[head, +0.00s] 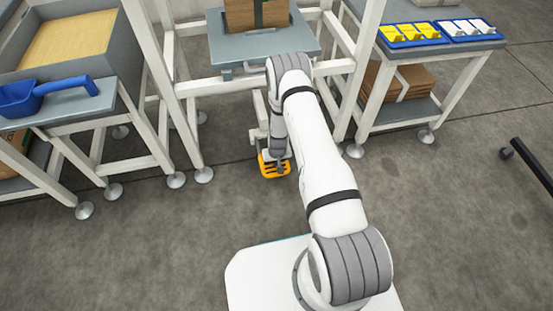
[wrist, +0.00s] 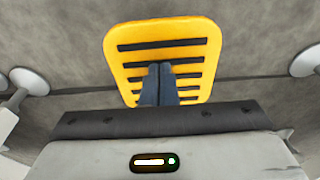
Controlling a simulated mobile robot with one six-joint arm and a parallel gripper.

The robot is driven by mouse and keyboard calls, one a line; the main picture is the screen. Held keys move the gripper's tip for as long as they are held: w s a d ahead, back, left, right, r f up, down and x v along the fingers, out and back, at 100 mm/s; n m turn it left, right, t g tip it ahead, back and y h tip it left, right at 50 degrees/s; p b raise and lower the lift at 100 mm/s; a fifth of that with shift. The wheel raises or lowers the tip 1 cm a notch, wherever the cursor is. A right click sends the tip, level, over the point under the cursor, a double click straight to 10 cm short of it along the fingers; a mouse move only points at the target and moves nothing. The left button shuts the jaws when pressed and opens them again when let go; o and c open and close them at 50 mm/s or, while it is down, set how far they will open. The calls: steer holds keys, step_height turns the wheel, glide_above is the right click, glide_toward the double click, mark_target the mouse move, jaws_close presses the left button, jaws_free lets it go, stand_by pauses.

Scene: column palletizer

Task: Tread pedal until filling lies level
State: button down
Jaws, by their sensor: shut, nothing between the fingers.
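The pedal (head: 268,170) is a yellow-orange plate with dark slots, low near the floor under the middle frame in the head view. In the wrist view the pedal (wrist: 190,40) fills the upper middle. My gripper (wrist: 160,70) is shut and empty, its two dark fingertips together over the middle of the pedal. I cannot tell whether the tips touch it. In the head view my arm hides part of the pedal. The filling (head: 68,40) seems to be the tan material in the grey bin (head: 95,68) at the left; its surface looks fairly flat.
A brown box (head: 240,14) stands on the grey platform (head: 235,48) above the pedal. A blue scoop (head: 30,95) lies on the left table. The right table holds blue trays (head: 412,38) with yellow and white pieces. White frame legs flank the pedal; the front floor is open.

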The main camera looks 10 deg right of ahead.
step_height(320, 180, up, 5)
steer(key=shift+s+f+p, duration=0.1)
steer(key=shift+f+p, duration=0.05)
steer(key=shift+p, duration=1.1)
steer(key=shift+s+b, duration=0.2)
steer(key=shift+b, duration=0.6)
steer(key=s+r, duration=0.3)
steer(key=r, duration=0.5)
steer(key=shift+s+r+b, duration=0.2)
steer(key=shift+s+b, duration=0.1)
steer(key=shift+b, duration=0.15)
